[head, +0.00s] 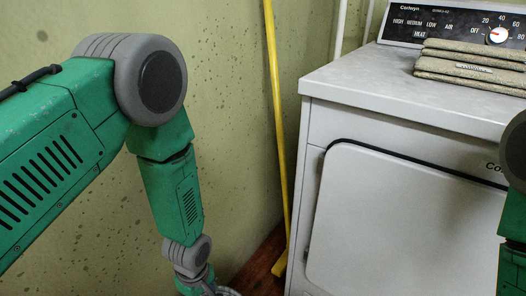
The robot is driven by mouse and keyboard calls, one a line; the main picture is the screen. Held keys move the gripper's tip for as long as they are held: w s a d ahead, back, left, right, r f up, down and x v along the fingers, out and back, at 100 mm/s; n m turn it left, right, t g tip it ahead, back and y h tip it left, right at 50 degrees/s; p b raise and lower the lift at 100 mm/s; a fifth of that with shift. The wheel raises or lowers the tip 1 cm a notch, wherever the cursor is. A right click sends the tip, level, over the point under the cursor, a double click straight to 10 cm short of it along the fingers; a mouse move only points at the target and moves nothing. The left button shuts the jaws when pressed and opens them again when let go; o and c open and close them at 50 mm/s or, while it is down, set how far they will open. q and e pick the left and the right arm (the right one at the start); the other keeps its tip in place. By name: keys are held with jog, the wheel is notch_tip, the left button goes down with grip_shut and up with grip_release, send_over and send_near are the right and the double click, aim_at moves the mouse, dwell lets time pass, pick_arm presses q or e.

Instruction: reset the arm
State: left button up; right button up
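My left arm (168,190), green with grey joints, comes in from the left and bends down at a large grey joint. Its lower end reaches the bottom edge of the head view, left of the dryer, where only a small grey part shows. My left gripper's fingers cannot be made out there. Part of my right arm (514,215) shows at the right edge, in front of the dryer. My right gripper is out of view.
A white dryer (400,225) with a closed door stands at the right. Folded brown cloths (470,66) lie on its top, before the control panel (450,25). A yellow pole (277,110) leans against the stained wall (225,60) between my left arm and the dryer.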

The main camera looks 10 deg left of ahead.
pick_arm(q)
jog(key=s+a+m+t, duration=0.1)
jog(key=s+a+m, duration=0.2)
jog(key=s+m, duration=0.55)
jog(key=s+a+m, duration=0.3)
jog(key=s+m, duration=0.4)
jog(key=s, duration=0.2)
notch_tip(320, 180, up, 16)
jog(key=p, duration=1.5)
jog(key=shift+w+d+f, duration=0.15)
jog(key=shift+d, duration=0.1)
